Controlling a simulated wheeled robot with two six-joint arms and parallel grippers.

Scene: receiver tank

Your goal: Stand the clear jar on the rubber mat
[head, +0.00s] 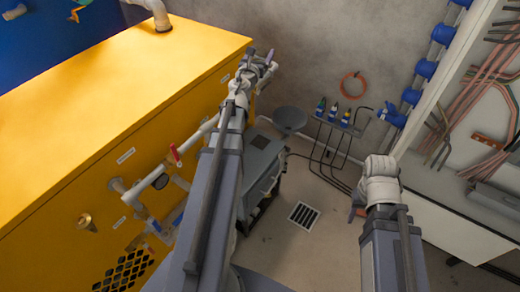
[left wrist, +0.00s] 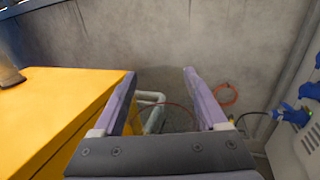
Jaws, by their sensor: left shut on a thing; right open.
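My left gripper (head: 268,60) is high beside the far end of the yellow cabinet's top. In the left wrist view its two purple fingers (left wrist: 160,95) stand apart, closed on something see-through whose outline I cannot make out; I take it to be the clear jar. The wall and a pale pipe show between the fingers. My right gripper (head: 357,207) is low at the right, mostly hidden behind its own wrist; it is open. I cannot pick out the rubber mat in either view.
The yellow cabinet (head: 100,90) with pipes and valves fills the left. A drain grate (head: 303,215) lies in open floor.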

